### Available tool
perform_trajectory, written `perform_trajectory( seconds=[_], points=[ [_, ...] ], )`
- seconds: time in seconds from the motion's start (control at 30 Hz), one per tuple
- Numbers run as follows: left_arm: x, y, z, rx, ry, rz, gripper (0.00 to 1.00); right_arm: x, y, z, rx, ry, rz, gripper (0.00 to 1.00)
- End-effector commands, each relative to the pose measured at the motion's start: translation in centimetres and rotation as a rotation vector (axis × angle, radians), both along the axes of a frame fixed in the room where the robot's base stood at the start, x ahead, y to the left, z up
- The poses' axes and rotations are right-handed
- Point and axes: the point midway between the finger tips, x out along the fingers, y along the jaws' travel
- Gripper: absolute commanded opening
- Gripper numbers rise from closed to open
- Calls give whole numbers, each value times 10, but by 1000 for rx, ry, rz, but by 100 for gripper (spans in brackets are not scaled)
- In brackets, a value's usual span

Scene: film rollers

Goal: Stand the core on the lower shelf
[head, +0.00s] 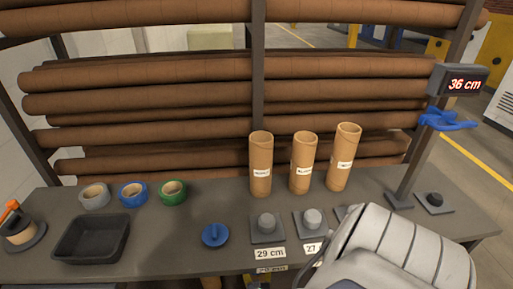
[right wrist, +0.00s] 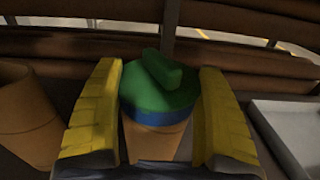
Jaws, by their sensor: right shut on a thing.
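In the right wrist view, my right gripper (right wrist: 160,115) has its two yellow fingers on either side of a brown cardboard core (right wrist: 157,143). A green plug (right wrist: 158,97) with a raised bar handle and a blue lower rim sits in the top of this core. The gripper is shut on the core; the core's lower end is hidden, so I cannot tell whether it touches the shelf. In the head view my right arm covers the lower right, and the gripper is hidden. Three other upright cores (head: 302,165) stand on the bench. My left gripper is not in view.
Another core (right wrist: 28,120) stands left of the gripper, and a pale tray (right wrist: 285,125) is at right. On the bench are a black tray (head: 62,258), tape rolls (head: 133,196), a blue plug (head: 215,246) and grey pegs (head: 266,238). A display post (head: 410,170) stands at right.

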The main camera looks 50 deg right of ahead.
Motion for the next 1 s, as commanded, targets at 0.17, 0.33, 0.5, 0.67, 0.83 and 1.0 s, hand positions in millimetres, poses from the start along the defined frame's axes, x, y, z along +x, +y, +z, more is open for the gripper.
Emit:
perform_trajectory(
  seconds=[0.17, 0.33, 0.5, 0.67, 0.83, 1.0],
  points=[
    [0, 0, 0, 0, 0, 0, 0, 1, 0, -8, -1, 0, 1, 26],
    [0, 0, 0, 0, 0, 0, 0, 1, -1, -11, -2, -2, 0, 26],
    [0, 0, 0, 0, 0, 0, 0, 1, -1, -11, -3, -3, 1, 26],
    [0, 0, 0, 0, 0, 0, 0, 1, -1, -11, -2, -2, 1, 26],
    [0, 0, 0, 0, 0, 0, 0, 0, -1, -14, -3, -1, 1, 79],
    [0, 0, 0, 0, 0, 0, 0, 0, -1, -14, -3, -1, 1, 99]
  ],
)
